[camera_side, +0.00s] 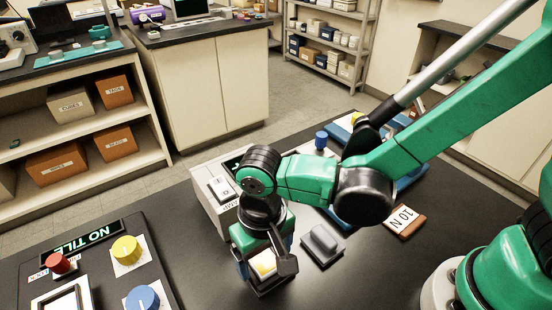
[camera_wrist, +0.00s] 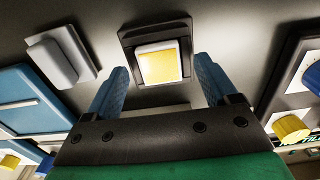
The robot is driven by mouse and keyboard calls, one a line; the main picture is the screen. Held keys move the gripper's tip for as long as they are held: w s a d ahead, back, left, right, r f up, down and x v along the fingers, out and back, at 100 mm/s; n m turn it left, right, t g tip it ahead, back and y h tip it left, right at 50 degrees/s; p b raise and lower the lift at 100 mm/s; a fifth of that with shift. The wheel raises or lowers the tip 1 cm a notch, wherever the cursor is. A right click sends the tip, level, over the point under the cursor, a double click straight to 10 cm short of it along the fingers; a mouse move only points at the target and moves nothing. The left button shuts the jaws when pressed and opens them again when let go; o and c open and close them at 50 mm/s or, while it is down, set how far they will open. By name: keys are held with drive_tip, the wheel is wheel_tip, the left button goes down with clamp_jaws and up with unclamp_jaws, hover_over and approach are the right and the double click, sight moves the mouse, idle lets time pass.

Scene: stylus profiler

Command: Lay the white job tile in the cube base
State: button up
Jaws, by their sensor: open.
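A pale tile or block with a yellow face and white edge (camera_wrist: 158,64) sits in a dark square holder (camera_wrist: 128,38) in the wrist view. It also shows under my wrist in the side view (camera_side: 265,267). My gripper (camera_wrist: 161,67) is open, its two blue fingers apart on either side of the pale piece, with nothing held. In the side view my gripper (camera_side: 266,259) points down at the holder. I cannot tell for certain whether this piece is the white job tile, or which thing is the cube base.
A grey block on a plate (camera_side: 322,242) stands close right of my gripper. A dark panel reading "NO TILE" (camera_side: 95,238) has red, yellow and blue knobs and a white square frame (camera_side: 65,302). A "10 N" block (camera_side: 404,221) lies right. Blue-trimmed equipment stands behind.

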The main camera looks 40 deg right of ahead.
drive_tip(key=shift+r, duration=3.5)
drive_tip(key=shift+r, duration=0.1)
wheel_tip(320, 180, up, 6)
drive_tip(key=f, duration=0.1)
hover_over(265, 262)
drive_tip(key=w+d+t, duration=0.2)
drive_tip(key=d+t, duration=0.5)
drive_tip(key=d, duration=1.2)
drive_tip(key=shift+d+f, duration=0.25)
drive_tip(key=shift+f, duration=0.15)
drive_tip(key=shift+w, duration=0.1)
